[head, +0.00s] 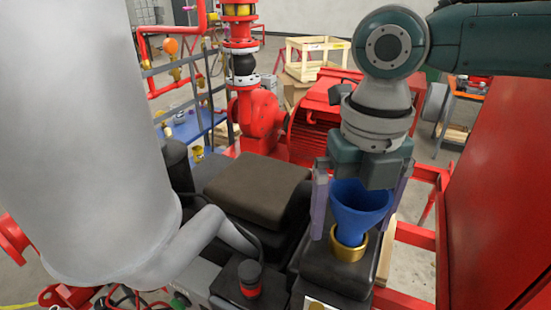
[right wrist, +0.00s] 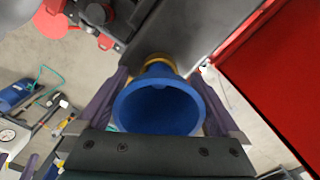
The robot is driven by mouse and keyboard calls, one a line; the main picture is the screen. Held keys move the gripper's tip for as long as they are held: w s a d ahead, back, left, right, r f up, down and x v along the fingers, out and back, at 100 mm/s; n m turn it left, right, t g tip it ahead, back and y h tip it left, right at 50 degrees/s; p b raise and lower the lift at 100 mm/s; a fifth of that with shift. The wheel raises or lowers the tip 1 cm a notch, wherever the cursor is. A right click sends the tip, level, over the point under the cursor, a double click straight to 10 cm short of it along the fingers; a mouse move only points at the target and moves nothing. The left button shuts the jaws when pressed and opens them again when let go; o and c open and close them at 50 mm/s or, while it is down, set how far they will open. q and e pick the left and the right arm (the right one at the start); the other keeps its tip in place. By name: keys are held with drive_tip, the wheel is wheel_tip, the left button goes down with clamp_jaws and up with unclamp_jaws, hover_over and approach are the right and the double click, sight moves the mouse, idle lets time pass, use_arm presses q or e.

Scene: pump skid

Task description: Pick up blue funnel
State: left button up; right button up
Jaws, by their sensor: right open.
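The blue funnel (head: 359,209) stands upright, wide mouth up, with its lower end in a brass ring (head: 348,246) on a dark box-shaped surface. My right gripper (head: 355,222) points down over the funnel. Its fingers are apart, one on each side of the funnel, and it is open. In the right wrist view the funnel (right wrist: 158,106) lies between the two purple fingers (right wrist: 160,95), and the brass ring (right wrist: 160,62) shows beyond it. I cannot tell whether either finger touches the funnel. My left gripper is not in view.
A red cabinet wall (head: 500,190) stands close at the right. A dark seat-like block (head: 255,188) lies left of the funnel, with a black-and-red cap (head: 249,278) in front. A red pump (head: 262,115) and a wooden crate (head: 313,55) are behind.

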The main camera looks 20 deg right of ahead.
drive_tip(key=shift+f, duration=0.1)
drive_tip(key=shift+c, duration=0.4)
drive_tip(key=c, duration=1.2)
drive_tip(key=shift+c, duration=0.2)
